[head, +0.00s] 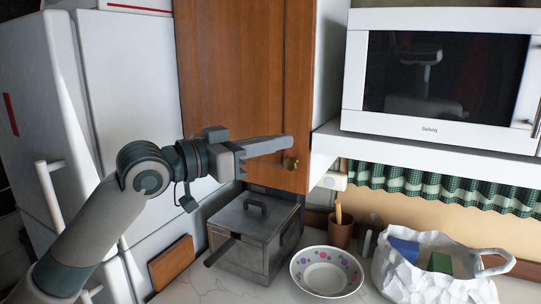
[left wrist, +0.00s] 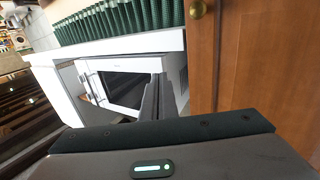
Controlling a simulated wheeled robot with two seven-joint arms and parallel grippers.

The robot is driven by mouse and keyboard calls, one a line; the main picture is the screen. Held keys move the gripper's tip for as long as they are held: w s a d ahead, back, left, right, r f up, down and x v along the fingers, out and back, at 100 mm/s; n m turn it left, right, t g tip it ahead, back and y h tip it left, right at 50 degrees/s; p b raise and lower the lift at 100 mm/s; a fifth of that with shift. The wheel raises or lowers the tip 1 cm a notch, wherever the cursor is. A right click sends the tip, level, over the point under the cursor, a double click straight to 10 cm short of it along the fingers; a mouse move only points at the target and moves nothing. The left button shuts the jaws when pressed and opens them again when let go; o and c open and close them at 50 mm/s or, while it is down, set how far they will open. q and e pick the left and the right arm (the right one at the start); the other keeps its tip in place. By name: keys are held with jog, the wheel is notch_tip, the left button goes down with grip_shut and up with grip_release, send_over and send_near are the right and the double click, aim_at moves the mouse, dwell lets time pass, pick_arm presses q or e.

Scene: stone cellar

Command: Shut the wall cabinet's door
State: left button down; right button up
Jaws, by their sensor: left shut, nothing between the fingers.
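The wall cabinet's brown wooden door (head: 238,70) hangs left of the cabinet's white side (head: 328,60). Its brass knob (head: 290,163) is near the lower right corner. I cannot tell exactly how wide any gap behind the door is. My left gripper (head: 291,142) is shut and empty, pointing right across the lower part of the door, with its tips just above the knob. In the left wrist view the shut fingers (left wrist: 156,98) are left of the door (left wrist: 258,60), and the knob (left wrist: 198,9) shows at the top. Contact with the door cannot be made out. My right gripper is not in view.
A white microwave (head: 440,75) sits on a shelf at right. A white fridge (head: 135,80) stands at left. On the counter below are a grey metal box (head: 250,240), a dotted bowl (head: 326,272), a brown cup (head: 340,230) and a white bag (head: 420,280).

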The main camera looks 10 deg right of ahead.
pick_arm(q)
jog(key=shift+s+a, duration=0.65)
jog(key=shift+s, duration=0.1)
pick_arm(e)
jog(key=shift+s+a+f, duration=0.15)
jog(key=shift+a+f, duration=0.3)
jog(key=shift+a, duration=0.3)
pick_arm(q)
jog(key=shift+f, duration=0.1)
